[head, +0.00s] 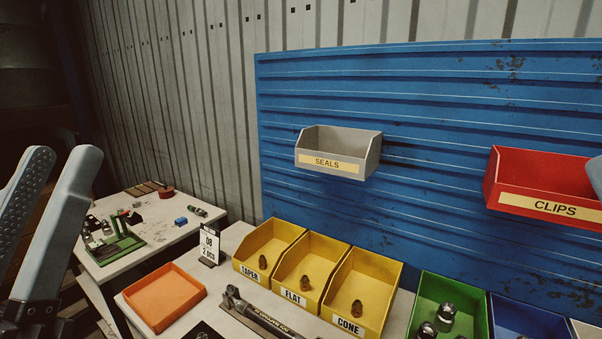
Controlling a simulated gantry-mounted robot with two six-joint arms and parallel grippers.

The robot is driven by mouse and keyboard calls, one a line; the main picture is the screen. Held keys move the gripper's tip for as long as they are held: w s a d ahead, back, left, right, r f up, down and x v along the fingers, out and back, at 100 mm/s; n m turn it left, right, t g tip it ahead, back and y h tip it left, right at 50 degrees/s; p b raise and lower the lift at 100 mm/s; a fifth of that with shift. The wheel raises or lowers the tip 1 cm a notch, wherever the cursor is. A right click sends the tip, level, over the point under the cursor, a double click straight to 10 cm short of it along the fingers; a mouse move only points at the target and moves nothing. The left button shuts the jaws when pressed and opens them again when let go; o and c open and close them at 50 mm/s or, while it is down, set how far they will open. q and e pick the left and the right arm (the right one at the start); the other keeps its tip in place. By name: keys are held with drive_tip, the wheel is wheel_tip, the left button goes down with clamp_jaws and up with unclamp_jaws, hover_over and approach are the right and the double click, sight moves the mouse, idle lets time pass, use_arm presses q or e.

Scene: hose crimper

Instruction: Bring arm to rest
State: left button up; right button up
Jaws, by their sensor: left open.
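My left gripper (58,162) is at the left edge of the head view, raised in front of the side table. Its two pale grey fingers point up and stand apart, with nothing between them. It touches no bin or tray that I can see. A light grey-blue shape is cut off at the right edge of the view, and I cannot tell what it is. No fingers of my right gripper can be made out.
Yellow bins marked TAPER (268,249), FLAT (311,272) and CONE (363,291) hold brass-coloured fittings. Green (450,302) and blue bins stand to their right. An orange tray (164,297) lies left. SEALS (338,152) and CLIPS (545,186) bins hang on the blue panel (430,110).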

use_arm(q)
wheel_tip(320, 180, up, 39)
drive_tip(key=s+d+m+h+p, duration=0.1)
drive_tip(key=p, duration=3.6)
drive_tip(key=shift+s+d+h+p, duration=0.2)
drive_tip(key=shift+s+h+p, duration=0.1)
drive_tip(key=shift+s+p, duration=0.1)
use_arm(e)
wheel_tip(320, 180, up, 38)
